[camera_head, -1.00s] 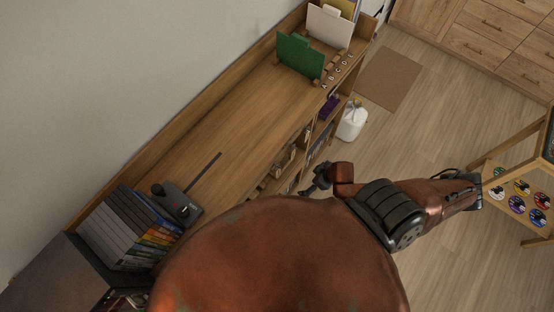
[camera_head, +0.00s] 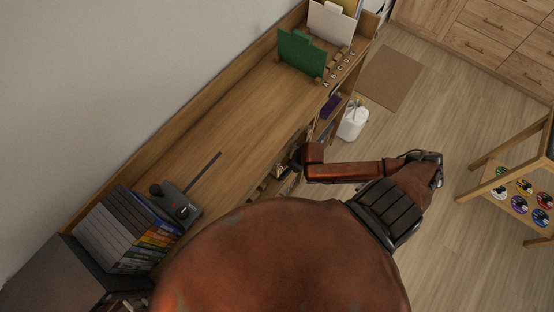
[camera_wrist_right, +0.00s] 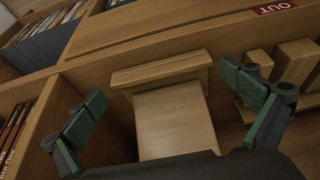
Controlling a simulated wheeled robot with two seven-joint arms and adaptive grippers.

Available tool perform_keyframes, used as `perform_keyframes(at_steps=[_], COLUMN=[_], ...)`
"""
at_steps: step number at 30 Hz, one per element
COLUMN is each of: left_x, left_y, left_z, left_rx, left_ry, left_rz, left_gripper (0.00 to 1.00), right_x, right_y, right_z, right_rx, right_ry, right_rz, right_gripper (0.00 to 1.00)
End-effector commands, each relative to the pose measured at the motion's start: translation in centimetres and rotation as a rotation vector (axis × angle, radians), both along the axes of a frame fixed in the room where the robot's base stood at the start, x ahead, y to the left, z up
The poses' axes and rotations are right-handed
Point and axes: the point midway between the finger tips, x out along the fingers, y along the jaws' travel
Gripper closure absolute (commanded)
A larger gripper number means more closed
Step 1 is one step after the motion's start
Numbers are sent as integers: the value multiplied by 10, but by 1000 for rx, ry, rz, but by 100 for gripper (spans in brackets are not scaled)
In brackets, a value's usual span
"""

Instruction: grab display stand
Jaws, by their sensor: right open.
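A light wooden display stand (camera_wrist_right: 175,118), with a flat panel and a raised crosspiece, sits inside a shelf compartment in the right wrist view. My right gripper (camera_wrist_right: 168,102) is open, with one green-padded finger to each side of the stand and no clear contact. In the head view my right gripper (camera_head: 296,158) is small and dark at the front of the shelf unit, and the stand cannot be made out there. More wooden stands (camera_wrist_right: 292,66) are at the right of the wrist view. My left gripper is not in view.
In the wrist view, discs or books (camera_wrist_right: 45,40) fill a neighbouring compartment. A white container (camera_head: 353,122) stands on the floor.

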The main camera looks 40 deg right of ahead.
Motion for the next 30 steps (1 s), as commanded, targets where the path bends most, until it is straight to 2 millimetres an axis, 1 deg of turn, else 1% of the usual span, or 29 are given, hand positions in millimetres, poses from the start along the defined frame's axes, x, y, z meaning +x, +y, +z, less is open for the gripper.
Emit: perform_keyframes(at_steps=[1,3,11,14,26,27,30], left_x=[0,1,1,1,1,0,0], left_y=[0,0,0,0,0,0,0], left_z=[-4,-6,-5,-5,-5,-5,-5], left_rx=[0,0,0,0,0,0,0], left_ry=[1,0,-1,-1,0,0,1], left_rz=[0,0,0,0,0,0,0], left_gripper=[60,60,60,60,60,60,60], right_x=[2,4,5,5,5,5,5], right_y=[1,2,2,2,2,2,2], right_z=[-9,-13,-14,-14,-15,-14,-14], right_rx=[-1,1,1,1,1,1,1], right_ry=[2,0,-1,-1,-1,-1,-1], right_rz=[0,0,1,1,1,1,1], right_gripper=[0,0,0,6,33,35,35])
